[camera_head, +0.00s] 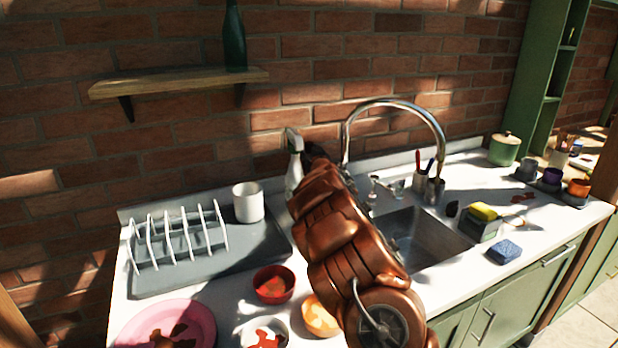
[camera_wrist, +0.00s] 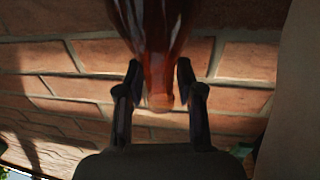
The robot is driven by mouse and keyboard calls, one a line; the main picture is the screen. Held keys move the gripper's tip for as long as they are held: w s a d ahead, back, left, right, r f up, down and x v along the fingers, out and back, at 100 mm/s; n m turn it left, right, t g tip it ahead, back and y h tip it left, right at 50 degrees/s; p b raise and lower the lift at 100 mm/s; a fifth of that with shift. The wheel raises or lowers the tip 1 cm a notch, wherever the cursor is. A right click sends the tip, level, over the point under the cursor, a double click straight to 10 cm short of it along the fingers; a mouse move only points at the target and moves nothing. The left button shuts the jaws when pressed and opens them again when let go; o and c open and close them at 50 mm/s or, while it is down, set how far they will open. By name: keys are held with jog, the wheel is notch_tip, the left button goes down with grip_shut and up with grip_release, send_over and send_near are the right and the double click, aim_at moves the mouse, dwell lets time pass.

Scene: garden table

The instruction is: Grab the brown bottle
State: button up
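The brown bottle (camera_wrist: 158,62) shows in the wrist view as a glossy, see-through red-brown shape. It is wide at the top of the picture and narrows to a rounded end between my fingers. My gripper (camera_wrist: 159,78) has one dark finger on each side of this narrow part, with what look like small gaps beside it. I cannot make out firm contact. In the head view my copper-coloured arm reaches toward the brick wall, and the dark gripper (camera_head: 316,152) is partly hidden at its far end. I cannot make out the brown bottle there.
A white-and-green spray bottle (camera_head: 294,165) stands just left of my gripper. A curved faucet (camera_head: 395,103) rises close on the right, above the sink (camera_head: 425,240). A dish rack (camera_head: 180,240) and white cup (camera_head: 248,202) are left. A green bottle (camera_head: 234,40) stands on the shelf (camera_head: 170,83).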

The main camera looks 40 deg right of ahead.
grip_shut()
dwell(0.6)
